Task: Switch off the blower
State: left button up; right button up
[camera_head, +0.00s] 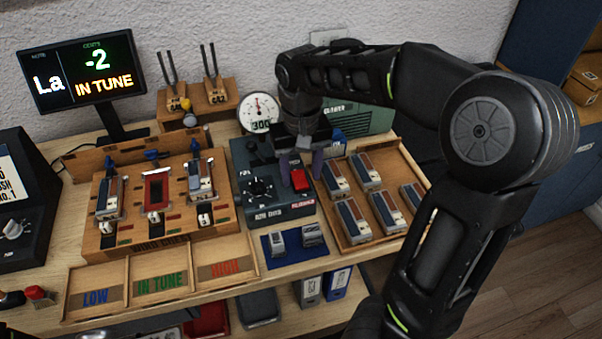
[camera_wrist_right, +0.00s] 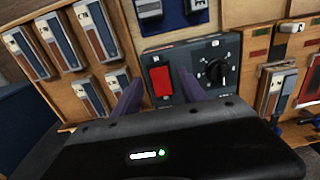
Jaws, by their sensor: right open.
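The blower unit (camera_head: 249,208) is a dark teal box on the bench with a black dial (camera_head: 260,189) and a red rocker switch (camera_head: 299,180). A round gauge (camera_head: 259,110) behind it reads about 300. In the right wrist view the switch (camera_wrist_right: 160,81) and dial (camera_wrist_right: 215,71) show on the unit's face (camera_wrist_right: 188,58). My right gripper (camera_head: 301,164) is open and empty, with its purple fingers over the unit. In the wrist view its fingertips (camera_wrist_right: 157,90) lie on either side of the switch; contact cannot be told. My left gripper is not in view.
A wooden tray (camera_head: 349,246) of reed blocks stands right of the unit. A wooden rack (camera_head: 165,240) with reed holders stands left. Trays marked LOW, IN TUNE and HIGH (camera_head: 228,272) line the front. A blue mat (camera_head: 295,258) holds two metal pieces. A tuner display (camera_head: 77,73) reads IN TUNE.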

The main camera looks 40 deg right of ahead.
jog(key=shift+f, duration=0.55)
jog(key=shift+c, duration=0.2)
grip_shut()
